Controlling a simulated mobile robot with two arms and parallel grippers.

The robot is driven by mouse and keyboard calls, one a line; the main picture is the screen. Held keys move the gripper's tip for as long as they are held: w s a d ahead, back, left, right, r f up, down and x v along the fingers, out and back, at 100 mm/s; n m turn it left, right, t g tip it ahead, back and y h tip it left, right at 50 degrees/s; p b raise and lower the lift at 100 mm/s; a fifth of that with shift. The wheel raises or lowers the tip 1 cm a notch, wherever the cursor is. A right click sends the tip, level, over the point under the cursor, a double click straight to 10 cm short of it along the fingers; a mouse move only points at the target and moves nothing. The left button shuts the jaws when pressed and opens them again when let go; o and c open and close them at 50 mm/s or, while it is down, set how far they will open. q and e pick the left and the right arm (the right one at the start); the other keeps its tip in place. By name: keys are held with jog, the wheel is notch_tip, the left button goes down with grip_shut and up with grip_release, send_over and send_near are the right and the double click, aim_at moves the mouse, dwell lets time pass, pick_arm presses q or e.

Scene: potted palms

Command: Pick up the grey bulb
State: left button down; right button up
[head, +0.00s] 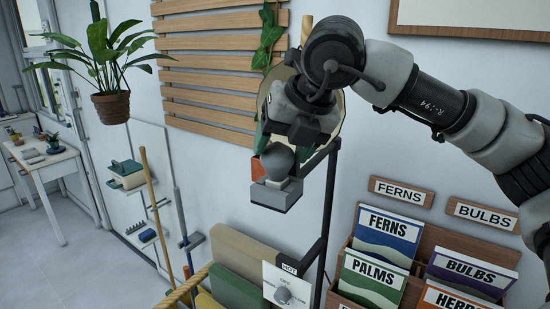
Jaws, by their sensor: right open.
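The grey bulb (278,162) is a rounded grey shape standing upright on a small grey box-like holder (276,196), at the middle of the head view. My right gripper (285,135) comes in from the upper right and hangs just above the bulb, pointing down. It is open. Its fingers partly overlap the top of the bulb, and I cannot tell whether they touch it. My left gripper is not in view.
A black stand (327,215) rises right beside the bulb, with a round disc (343,112) behind my gripper. A knob panel (287,289) sits below. Seed-packet racks (437,235) stand at the right. A potted plant (111,106) hangs at the upper left.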

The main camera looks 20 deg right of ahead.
jog(key=shift+p+x, duration=0.45)
jog(key=shift+x, duration=0.45)
jog(key=shift+f, duration=0.3)
jog(key=shift+w+f, duration=0.1)
jog(key=shift+f, duration=0.05)
jog(key=shift+c, duration=0.4)
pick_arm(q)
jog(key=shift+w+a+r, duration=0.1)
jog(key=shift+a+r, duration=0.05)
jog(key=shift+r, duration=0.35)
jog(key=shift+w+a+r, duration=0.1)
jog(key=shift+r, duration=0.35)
pick_arm(e)
jog(key=c, duration=0.5)
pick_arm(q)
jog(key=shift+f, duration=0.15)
